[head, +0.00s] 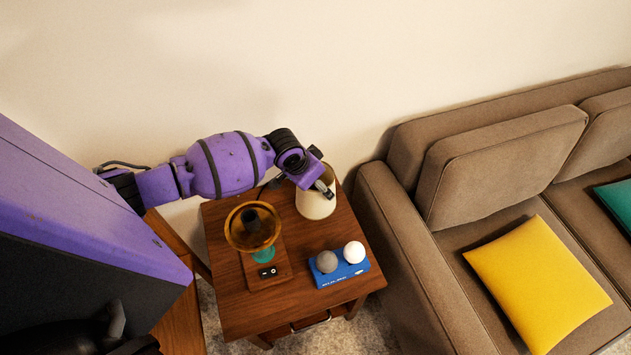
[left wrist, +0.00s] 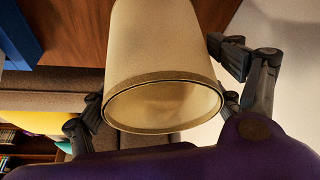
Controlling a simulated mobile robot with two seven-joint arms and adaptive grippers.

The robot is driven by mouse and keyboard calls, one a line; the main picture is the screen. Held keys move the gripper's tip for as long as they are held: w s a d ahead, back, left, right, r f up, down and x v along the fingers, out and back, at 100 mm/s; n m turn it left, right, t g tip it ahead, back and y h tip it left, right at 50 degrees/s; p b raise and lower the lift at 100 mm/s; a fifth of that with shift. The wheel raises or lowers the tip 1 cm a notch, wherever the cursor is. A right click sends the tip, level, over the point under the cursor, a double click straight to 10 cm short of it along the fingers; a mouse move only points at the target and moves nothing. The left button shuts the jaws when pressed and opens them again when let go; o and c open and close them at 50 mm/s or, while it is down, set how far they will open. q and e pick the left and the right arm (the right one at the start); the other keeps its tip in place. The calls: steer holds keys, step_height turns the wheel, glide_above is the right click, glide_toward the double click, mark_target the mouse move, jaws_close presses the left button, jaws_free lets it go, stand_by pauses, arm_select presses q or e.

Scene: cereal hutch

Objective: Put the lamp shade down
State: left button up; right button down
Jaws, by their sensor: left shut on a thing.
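The cream lamp shade (head: 315,205) is over the back right part of the wooden side table. My left gripper (head: 323,186) is at its upper part, shut on it. In the left wrist view the shade (left wrist: 165,50) sits between the two dark fingers (left wrist: 160,103), with its hollow, open end facing the camera. The wooden top shows behind it there. I cannot tell whether the shade touches the table. My right gripper is not in view.
The side table (head: 228,300) also holds an amber dish-like piece (head: 243,240) over a teal stem on a wooden block with a switch (head: 267,272). A blue box (head: 345,273) with a grey ball (head: 326,261) and white ball (head: 354,252) is at front right. A brown sofa (head: 395,250) adjoins the right.

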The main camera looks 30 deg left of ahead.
arm_select(q)
steer(key=o, duration=0.9)
steer(key=shift+c, duration=0.2)
steer(key=shift+o, duration=1.2)
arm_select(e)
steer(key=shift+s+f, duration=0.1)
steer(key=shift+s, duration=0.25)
arm_select(q)
steer(key=p+v, duration=0.2)
steer(key=v, duration=1)
steer(key=shift+r, duration=0.1)
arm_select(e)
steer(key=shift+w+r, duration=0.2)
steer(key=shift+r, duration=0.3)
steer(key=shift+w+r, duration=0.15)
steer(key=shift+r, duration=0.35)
